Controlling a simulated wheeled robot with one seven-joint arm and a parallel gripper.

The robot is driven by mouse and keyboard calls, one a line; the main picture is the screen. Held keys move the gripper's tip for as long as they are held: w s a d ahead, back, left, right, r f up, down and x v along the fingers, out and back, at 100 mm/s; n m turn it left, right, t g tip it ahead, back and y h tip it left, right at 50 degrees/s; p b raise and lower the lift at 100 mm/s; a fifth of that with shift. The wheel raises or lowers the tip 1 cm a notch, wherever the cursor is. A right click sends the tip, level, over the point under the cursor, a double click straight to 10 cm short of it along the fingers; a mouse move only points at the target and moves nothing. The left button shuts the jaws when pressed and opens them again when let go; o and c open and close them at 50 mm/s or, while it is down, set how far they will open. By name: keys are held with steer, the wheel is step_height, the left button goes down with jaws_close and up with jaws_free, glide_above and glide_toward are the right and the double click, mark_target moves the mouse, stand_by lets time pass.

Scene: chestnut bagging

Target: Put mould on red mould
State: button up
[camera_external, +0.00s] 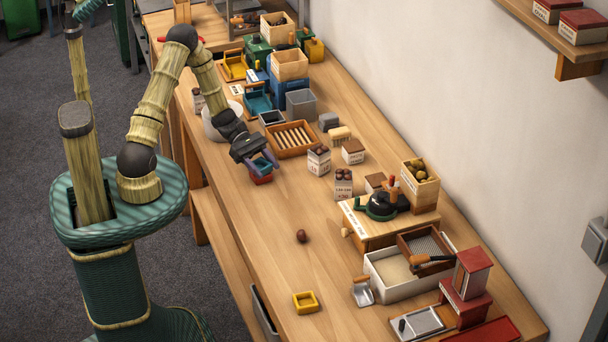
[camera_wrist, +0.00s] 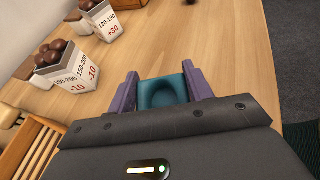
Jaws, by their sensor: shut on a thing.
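My gripper (camera_external: 262,166) has purple fingers and is shut on a teal mould (camera_wrist: 163,92). In the wrist view the mould sits between the two fingers, with a round hollow facing up. In the outside view the teal mould (camera_external: 260,164) shows small between the fingers. The red mould (camera_external: 262,179) is on the table directly below it. I cannot tell whether the two moulds touch. The red mould is mostly covered from above by the gripper and is hidden in the wrist view.
A slatted wooden tray (camera_external: 291,139) stands just behind my gripper. Boxes of chestnuts (camera_external: 319,159) stand to its right, also near in the wrist view (camera_wrist: 66,66). A loose chestnut (camera_external: 301,236) and a yellow mould (camera_external: 305,302) lie nearer the front. The table between is clear.

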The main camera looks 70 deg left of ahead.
steer(key=shift+f, duration=0.1)
steer(key=o, duration=1)
steer(key=b+v, duration=0.1)
steer(key=v, duration=1.1)
steer(key=shift+w+r, duration=0.1)
steer(key=shift+r, duration=0.1)
